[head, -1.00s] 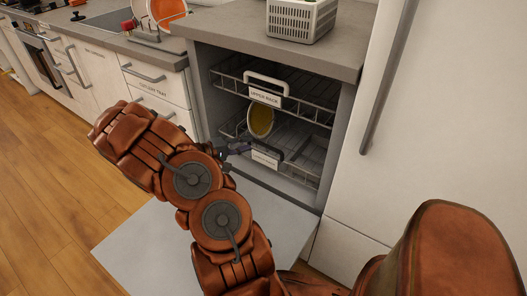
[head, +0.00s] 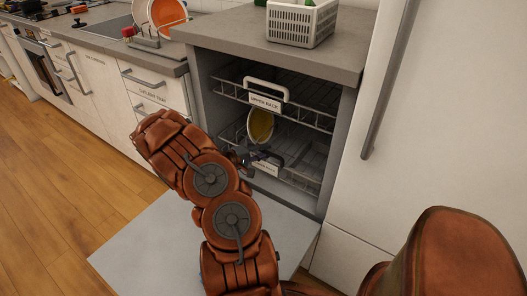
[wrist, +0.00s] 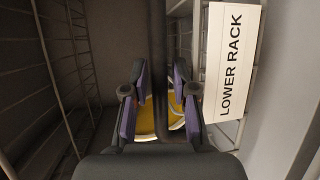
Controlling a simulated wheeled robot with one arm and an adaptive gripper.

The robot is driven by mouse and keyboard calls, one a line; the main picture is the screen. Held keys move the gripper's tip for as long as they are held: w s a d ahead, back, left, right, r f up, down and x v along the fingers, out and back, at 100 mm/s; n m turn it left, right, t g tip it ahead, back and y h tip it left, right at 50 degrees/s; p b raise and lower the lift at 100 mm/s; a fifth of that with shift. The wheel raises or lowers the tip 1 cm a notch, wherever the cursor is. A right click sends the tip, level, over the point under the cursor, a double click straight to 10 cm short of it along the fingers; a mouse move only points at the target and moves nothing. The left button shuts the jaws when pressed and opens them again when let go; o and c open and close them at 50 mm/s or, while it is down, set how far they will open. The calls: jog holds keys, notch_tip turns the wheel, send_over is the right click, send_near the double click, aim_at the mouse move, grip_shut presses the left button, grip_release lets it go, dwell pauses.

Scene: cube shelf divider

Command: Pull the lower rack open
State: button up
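The lower rack (head: 306,160) sits low in the open dishwasher, under the upper rack. Its dark handle shows as an upright bar in the wrist view (wrist: 158,50), next to the white LOWER RACK label (wrist: 232,65). The label also shows small in the head view (head: 265,168). My gripper (head: 258,157) is at the front of the lower rack, at the handle. In the wrist view my gripper (wrist: 160,85) is open, with one finger on each side of the bar and gaps visible. The head view partly hides the handle behind the gripper.
A yellow plate (head: 260,125) stands above my gripper, in the racks. The upper rack (head: 300,107) with its white handle is just above. The lowered dishwasher door (head: 150,245) lies under my arm. A tall white cabinet (head: 430,120) stands close on the right.

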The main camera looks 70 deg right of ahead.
jog(key=shift+d, duration=0.1)
jog(key=shift+c, duration=0.4)
grip_shut()
